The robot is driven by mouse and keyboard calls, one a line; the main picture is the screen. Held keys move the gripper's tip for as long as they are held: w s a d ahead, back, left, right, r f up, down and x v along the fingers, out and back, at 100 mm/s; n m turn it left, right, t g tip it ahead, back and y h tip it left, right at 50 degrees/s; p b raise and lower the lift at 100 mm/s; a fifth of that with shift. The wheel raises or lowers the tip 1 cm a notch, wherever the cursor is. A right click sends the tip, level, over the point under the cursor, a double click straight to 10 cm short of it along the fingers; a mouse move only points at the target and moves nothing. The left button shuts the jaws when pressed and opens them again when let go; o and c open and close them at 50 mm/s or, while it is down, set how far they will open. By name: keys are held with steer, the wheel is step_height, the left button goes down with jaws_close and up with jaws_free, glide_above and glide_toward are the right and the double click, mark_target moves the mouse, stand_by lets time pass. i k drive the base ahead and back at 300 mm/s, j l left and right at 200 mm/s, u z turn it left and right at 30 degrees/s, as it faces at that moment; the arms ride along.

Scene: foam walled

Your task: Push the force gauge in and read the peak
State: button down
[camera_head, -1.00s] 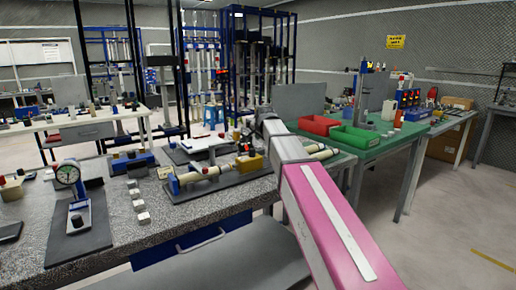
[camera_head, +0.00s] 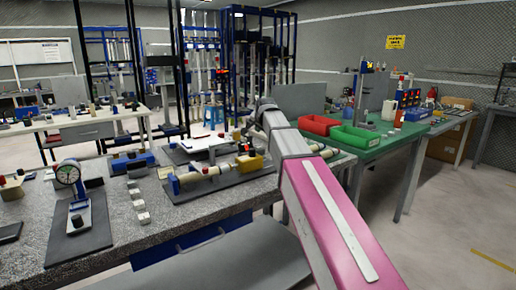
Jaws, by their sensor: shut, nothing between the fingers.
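A gauge with a round white dial (camera_head: 68,174) stands upright at the left of the grey speckled bench, the likeliest match for the force gauge. Its face has a red and a green mark; the reading is too small to make out. Below it is a blue and silver stand with a dark knob (camera_head: 77,220), on a dark base plate (camera_head: 82,245). My arm, pink and grey, reaches from the bottom right toward the middle, well to the right of the gauge. My gripper does not show; the arm's visible far end is near the bench's far right end.
Several small metal blocks (camera_head: 138,205) stand in a row right of the gauge. A fixture with a cream cylinder (camera_head: 200,176) lies on a dark plate farther right. A green table (camera_head: 385,142) with red (camera_head: 318,124) and green (camera_head: 354,136) bins is behind my arm.

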mark_target(253, 161)
steer(key=k+l, duration=0.15)
steer(key=k, duration=0.35)
steer(key=k+l, duration=0.1)
steer(key=k, duration=0.4)
